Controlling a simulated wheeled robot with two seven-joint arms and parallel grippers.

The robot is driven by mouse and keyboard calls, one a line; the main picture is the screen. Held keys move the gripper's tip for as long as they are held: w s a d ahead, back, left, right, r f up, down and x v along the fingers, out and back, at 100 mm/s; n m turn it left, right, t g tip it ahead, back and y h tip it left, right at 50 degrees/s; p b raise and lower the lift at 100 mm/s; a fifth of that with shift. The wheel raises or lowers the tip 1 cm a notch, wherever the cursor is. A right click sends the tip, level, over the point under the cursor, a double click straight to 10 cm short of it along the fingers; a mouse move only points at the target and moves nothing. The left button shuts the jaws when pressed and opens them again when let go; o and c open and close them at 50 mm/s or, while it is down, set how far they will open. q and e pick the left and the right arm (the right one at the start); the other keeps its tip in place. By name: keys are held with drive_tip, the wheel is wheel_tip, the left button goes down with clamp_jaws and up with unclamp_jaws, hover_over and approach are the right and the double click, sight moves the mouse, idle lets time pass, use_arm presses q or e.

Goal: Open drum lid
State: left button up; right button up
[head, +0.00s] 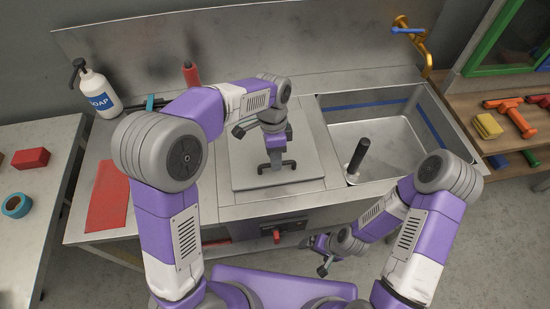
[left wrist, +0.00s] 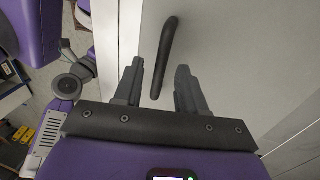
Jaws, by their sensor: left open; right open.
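The drum lid (head: 245,170) is a flat grey square plate set in the metal counter, lying flat and closed. Its dark bar handle (left wrist: 168,45) shows in the left wrist view; in the head view my gripper hides it. My left gripper (head: 276,168) is open above the lid, pointing down. In the left wrist view its two fingers (left wrist: 158,80) lie on either side of the handle's near end, with gaps and no grip. My right gripper (head: 320,256) is open and empty, low in front of the counter.
A sink (head: 400,145) with a black-handled tool (head: 357,158) is right of the lid. A soap bottle (head: 97,90), a red bottle (head: 191,75) and a red mat (head: 107,198) are to the left. A red knob (head: 277,237) sits on the counter front.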

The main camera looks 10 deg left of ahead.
use_arm(q)
drive_tip(key=shift+f, duration=0.35)
clamp_jaws()
